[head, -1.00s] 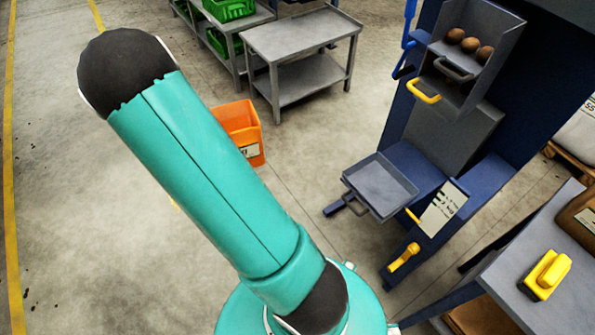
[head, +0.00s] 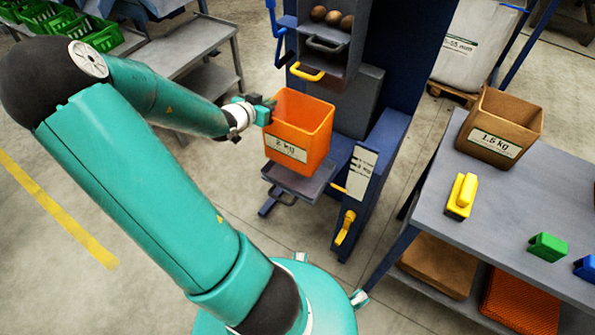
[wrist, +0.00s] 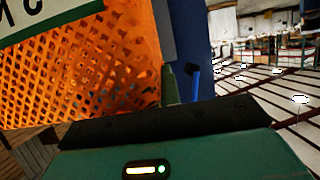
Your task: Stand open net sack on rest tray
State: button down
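The open orange net sack (head: 285,148), labelled 2 kg, is upright with its mouth up. In the head view it appears over the rest tray (head: 310,187), covering the tray's back part; I cannot tell whether its base touches the tray. My gripper (head: 266,108) is at the sack's upper left edge and appears shut on it. In the wrist view the sack's mesh (wrist: 85,80) and part of its label fill the upper left, with a green finger (wrist: 169,85) at its edge. The fingertips are mostly hidden.
The blue grader (head: 395,80) stands behind the tray, with a yellow-handled chute (head: 325,45) holding potatoes above the sack. To the right, a grey bench (head: 440,195) carries a brown 1.5 kg container (head: 500,125) and coloured tools. A grey cart (head: 190,50) stands at left.

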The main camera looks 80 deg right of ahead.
jog(key=shift+s+f, duration=0.2)
jog(key=shift+f, duration=2.3)
jog(key=shift+s+f, duration=0.2)
jog(key=shift+f, duration=2.25)
jog(key=shift+d+f, duration=0.1)
jog(key=c, duration=1.6)
grip_release()
jog(key=shift+w+r, duration=0.1)
jog(key=shift+r, duration=0.1)
jog(key=v, duration=1.2)
